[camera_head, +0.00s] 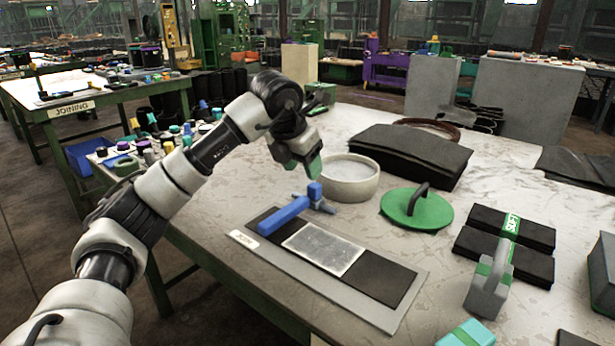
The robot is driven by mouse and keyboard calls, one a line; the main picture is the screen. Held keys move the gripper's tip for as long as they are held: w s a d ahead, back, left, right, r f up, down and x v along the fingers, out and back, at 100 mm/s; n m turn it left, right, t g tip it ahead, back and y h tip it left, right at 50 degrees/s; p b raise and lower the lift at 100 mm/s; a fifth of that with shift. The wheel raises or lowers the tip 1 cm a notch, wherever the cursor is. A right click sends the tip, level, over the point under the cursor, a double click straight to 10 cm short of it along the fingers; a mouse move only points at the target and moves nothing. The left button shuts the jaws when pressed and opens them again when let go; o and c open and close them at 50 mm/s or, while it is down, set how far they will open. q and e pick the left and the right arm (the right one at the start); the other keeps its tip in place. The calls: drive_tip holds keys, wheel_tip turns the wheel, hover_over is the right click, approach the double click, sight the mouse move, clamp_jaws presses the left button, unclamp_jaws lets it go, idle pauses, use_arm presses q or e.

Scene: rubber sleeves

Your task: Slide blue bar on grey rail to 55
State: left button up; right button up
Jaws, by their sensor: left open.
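A blue bar (284,216) lies across the far left end of a flat grey board (388,318) that carries black strips and a bright metal plate (323,248). The bar has a short upright block at its far end, and a small blue-grey piece sticks out beside it. I cannot make out a separate rail or any scale numbers. My left gripper (305,170) hangs above and behind the bar's far end, apart from it. It has a green finger and appears empty. My right gripper is out of view.
A round white dish (348,178) stands close to the right of my left gripper. A green disc with a black handle (416,207), a grey handled block (490,284), black pads (505,243) and a large black slab (410,155) occupy the table's right side.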

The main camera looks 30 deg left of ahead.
use_arm(q)
drive_tip(key=v, duration=0.3)
drive_tip(key=shift+r, duration=0.2)
idle(0.3)
